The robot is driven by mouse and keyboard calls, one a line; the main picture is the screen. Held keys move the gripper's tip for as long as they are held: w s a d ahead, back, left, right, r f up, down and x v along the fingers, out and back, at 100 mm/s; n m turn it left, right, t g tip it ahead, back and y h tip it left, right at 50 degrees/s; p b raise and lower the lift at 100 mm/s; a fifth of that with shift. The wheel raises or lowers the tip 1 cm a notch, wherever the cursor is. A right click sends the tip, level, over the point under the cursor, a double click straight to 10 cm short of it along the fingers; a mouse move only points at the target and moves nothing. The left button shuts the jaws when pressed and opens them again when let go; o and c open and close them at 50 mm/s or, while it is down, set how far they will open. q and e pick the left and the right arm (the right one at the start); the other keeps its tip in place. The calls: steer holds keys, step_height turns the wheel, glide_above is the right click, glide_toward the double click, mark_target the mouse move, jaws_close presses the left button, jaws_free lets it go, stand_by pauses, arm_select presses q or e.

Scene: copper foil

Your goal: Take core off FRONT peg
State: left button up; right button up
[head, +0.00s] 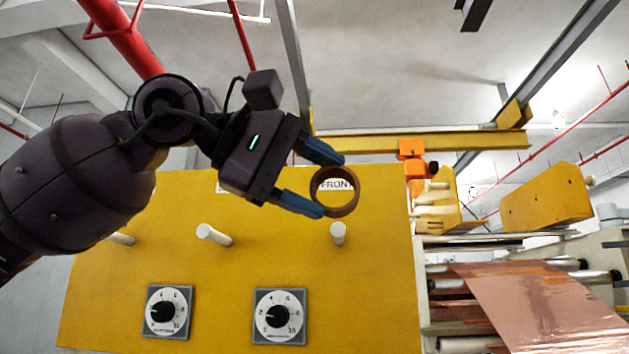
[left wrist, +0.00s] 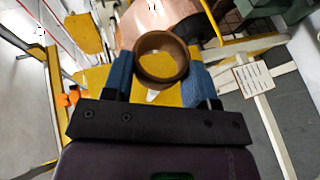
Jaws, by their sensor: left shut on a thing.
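The core is a brown ring (head: 356,204), held between the blue fingertips of my left gripper (head: 331,182). It also shows in the left wrist view (left wrist: 186,62), with a blue finger on each side of the ring. In the head view the FRONT label (head: 337,184) shows through the ring's opening. A white peg (head: 338,234) sticks out of the yellow panel (head: 120,290) below the ring. The ring appears clear of this peg in the picture. My right gripper is not in view.
Another white peg (head: 214,235) stands to the left on the panel. Two dials (head: 279,316) sit lower down. Copper foil (head: 540,305) runs over rollers at the right. A yellow beam (head: 420,143) crosses above.

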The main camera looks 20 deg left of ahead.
arm_select(q)
steer(key=s+d, duration=0.4)
steer(key=s, duration=1)
steer(key=shift+s, duration=0.15)
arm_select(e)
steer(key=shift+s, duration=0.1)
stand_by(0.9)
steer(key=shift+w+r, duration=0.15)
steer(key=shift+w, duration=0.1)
